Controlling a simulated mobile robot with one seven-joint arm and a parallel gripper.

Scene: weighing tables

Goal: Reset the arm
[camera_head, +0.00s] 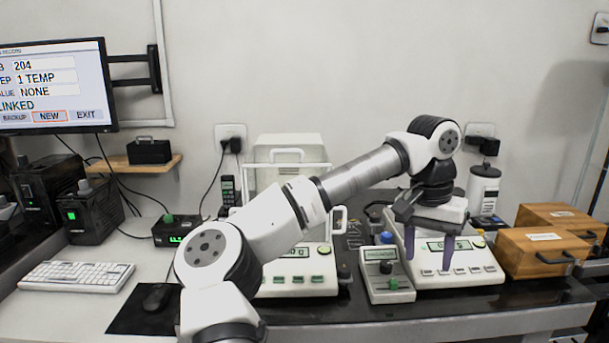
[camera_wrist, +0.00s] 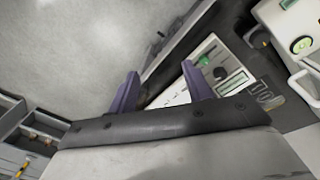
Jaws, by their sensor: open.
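My arm reaches from the bottom of the head view up and to the right, with its wrist bent downward. My gripper (camera_head: 429,251) is open, with two purple fingers pointing down in front of the right-hand balance (camera_head: 483,281). In the wrist view the two fingers of my gripper (camera_wrist: 163,92) stand apart, and I see nothing between them that is held. A small control box (camera_head: 389,290) with a dark knob and a green button is just left of the fingers. In the wrist view a white device with a green knob shows behind the fingers.
A second balance (camera_head: 299,286) stands to the left, partly behind my arm. Wooden boxes (camera_head: 543,252) sit at the right. A keyboard (camera_head: 77,275), a mouse (camera_head: 157,297) and a monitor (camera_head: 55,86) are at the left. The dark table's front edge runs below the balances.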

